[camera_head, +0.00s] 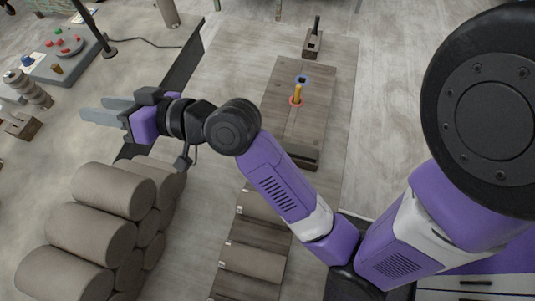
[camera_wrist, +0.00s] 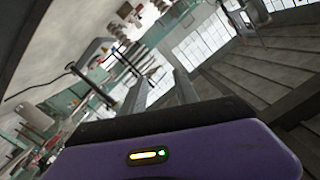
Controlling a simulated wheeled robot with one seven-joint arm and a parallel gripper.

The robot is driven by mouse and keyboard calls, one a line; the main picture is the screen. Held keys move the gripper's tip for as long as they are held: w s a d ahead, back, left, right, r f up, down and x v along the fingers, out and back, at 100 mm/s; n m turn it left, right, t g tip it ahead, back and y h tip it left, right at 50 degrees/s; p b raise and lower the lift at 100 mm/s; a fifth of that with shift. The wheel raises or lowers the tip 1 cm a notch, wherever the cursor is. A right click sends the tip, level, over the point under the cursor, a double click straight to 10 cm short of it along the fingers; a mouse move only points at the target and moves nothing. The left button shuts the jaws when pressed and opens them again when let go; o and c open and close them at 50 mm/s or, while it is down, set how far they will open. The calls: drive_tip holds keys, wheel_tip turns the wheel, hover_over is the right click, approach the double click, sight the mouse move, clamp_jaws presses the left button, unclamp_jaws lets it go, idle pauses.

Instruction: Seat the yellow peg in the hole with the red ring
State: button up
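The yellow peg (camera_head: 298,91) stands upright in the head view, its lower end inside the red ring (camera_head: 296,101) on a wooden board (camera_head: 312,122). How deep it sits cannot be told. A blue ring (camera_head: 302,79) around a dark hole lies just behind it. My gripper (camera_head: 94,110) is well to the left of the board, held out sideways and apart from the peg. Its two grey fingers are spread with nothing between them. In the wrist view the fingers (camera_wrist: 158,88) also show apart and empty; neither peg nor ring can be made out there.
A stack of clay-coloured cylinders (camera_head: 97,238) stands at the lower left, near my arm. A grey panel with red pieces (camera_head: 75,57) is at the upper left. A small block with a dark upright handle (camera_head: 313,44) stands behind the board. The floor right of the board is bare.

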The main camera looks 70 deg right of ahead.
drive_tip(key=s+a+f+h, duration=0.1)
drive_tip(key=s+f, duration=0.1)
drive_tip(key=s, duration=0.1)
drive_tip(key=s+a+f+m, duration=0.1)
drive_tip(key=s+f, duration=0.1)
drive_tip(key=f, duration=0.1)
drive_tip(key=s+a+f+m+h, duration=0.1)
drive_tip(key=s+f, duration=0.1)
drive_tip(key=s, duration=0.1)
drive_tip(key=shift+s+f+g+h, duration=0.15)
drive_tip(key=shift+s+g+h, duration=0.15)
drive_tip(key=shift+s+g, duration=0.1)
drive_tip(key=s+f, duration=0.1)
drive_tip(key=s, duration=0.5)
drive_tip(key=s+f+n+g, duration=0.1)
drive_tip(key=s+f, duration=0.1)
drive_tip(key=s, duration=0.3)
drive_tip(key=s+f+n+h, duration=0.1)
drive_tip(key=s+f, duration=0.1)
drive_tip(key=s, duration=0.4)
drive_tip(key=shift+s+d+f, duration=0.15)
drive_tip(key=shift+s+d, duration=0.15)
drive_tip(key=shift+d, duration=0.1)
drive_tip(key=s+d+r+n+y, duration=0.1)
drive_tip(key=s+d+r+n, duration=0.1)
drive_tip(key=s+n, duration=0.2)
drive_tip(key=v, duration=0.3)
drive_tip(key=shift+s+f, duration=0.2)
drive_tip(key=shift+f, duration=0.1)
